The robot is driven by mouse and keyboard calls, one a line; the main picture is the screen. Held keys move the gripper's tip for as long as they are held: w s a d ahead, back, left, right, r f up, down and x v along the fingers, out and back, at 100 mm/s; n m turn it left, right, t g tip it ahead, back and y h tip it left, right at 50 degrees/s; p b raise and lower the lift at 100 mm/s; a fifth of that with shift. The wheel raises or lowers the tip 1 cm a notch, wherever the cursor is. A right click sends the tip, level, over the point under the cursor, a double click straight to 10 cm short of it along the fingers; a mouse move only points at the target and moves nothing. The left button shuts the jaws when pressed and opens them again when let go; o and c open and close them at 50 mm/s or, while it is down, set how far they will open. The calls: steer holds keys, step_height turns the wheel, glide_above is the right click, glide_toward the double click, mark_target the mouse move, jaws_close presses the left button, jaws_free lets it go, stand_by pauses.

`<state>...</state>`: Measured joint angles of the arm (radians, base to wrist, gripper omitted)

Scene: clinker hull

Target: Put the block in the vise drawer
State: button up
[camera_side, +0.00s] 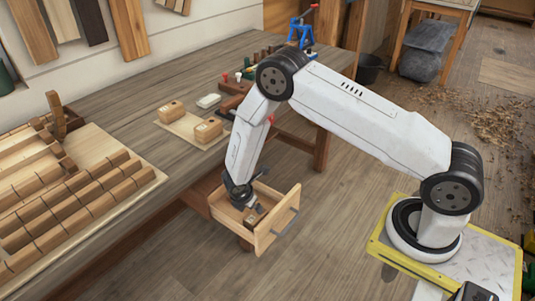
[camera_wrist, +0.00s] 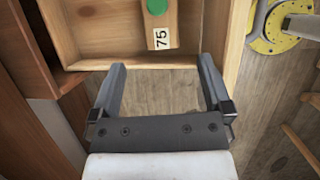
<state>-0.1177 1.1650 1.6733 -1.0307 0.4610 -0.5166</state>
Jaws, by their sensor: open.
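The drawer (camera_side: 283,208) is pulled out from under the bench, with a dark handle on its front. In the wrist view the drawer (camera_wrist: 95,35) fills the top. A wooden block (camera_wrist: 157,25) with a green dot and a "75" label lies inside it, partly cut off by the frame's top edge. My gripper (camera_side: 247,205) is low at the drawer in the side view, largely hiding what is inside. In the wrist view my gripper (camera_wrist: 161,72) is open and empty, its fingers apart from the block and pointing towards it. A blue vise (camera_side: 301,32) is on the bench's far end.
On the bench (camera_side: 215,75), a thin board carries two wooden blocks (camera_side: 172,110) (camera_side: 208,130), with a white piece (camera_side: 208,101) beside it. A large clinker-style wooden assembly (camera_side: 75,205) fills the near left. Open floor (camera_side: 330,240) lies right of the drawer.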

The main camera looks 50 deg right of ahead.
steer(key=shift+v, duration=0.95)
steer(key=s+r+m+y, duration=0.2)
steer(key=s+r+m, duration=0.6)
steer(key=r, duration=0.4)
steer(key=s+r+m+t+y, duration=0.1)
steer(key=s+r+m+y, duration=0.1)
steer(key=s+r+m, duration=0.6)
step_height(320, 180, up, 4)
steer(key=shift+s+a+m, duration=0.15)
steer(key=shift+a+m, duration=0.25)
steer(key=shift+m, duration=0.8)
